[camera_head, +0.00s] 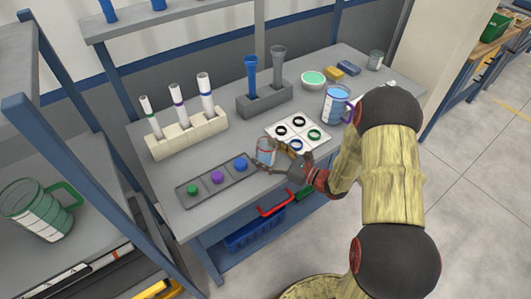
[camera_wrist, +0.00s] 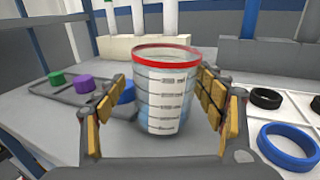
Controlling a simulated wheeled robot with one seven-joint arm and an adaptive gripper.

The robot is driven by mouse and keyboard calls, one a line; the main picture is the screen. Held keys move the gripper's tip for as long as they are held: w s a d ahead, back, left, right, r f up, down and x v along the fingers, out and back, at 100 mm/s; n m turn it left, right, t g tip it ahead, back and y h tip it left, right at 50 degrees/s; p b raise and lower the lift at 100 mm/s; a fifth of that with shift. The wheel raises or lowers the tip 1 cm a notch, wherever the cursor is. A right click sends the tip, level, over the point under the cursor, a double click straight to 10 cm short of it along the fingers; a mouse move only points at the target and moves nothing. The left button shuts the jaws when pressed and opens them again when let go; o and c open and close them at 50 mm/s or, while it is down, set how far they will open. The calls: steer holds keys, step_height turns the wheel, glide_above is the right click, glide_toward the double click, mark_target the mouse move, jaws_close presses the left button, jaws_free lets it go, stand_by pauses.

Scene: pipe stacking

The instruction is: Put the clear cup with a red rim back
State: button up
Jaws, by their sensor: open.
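The clear cup with a red rim (camera_wrist: 166,92) stands upright between my gripper's fingers in the wrist view. In the head view the cup (camera_head: 266,151) is on the grey table, between the tray of coloured pieces and the white ring board. My gripper (camera_wrist: 165,108) is open, with its yellow-padded fingers on either side of the cup. A small gap shows at the left finger; the right finger is very close to the wall, and I cannot tell whether it touches. In the head view my gripper (camera_head: 274,161) reaches in from the right.
A grey tray (camera_head: 205,196) with green, purple and blue pieces lies left of the cup. The white ring board (camera_head: 303,144) is to its right. Behind stand a cream rack (camera_head: 187,135) with white tubes and a grey block (camera_head: 264,98). A blue mug (camera_head: 336,104) is farther right.

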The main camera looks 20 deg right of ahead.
steer(key=r+p+v, duration=0.1)
steer(key=p+v, duration=0.2)
steer(key=v, duration=0.9)
steer(key=s+a+r+n+g, duration=1.1)
steer(key=a+r+n+g, duration=0.1)
steer(key=a+n, duration=0.3)
steer(key=s+d+r+n+t+h, duration=0.3)
steer(key=s+d+r+n+h, duration=0.4)
steer(key=s+r+n+h, duration=0.3)
steer(key=r+n+h, duration=0.1)
steer(key=n, duration=0.2)
steer(key=shift+r+t+h, duration=0.3)
steer(key=shift+r+t, duration=0.05)
steer(key=shift+t, duration=0.05)
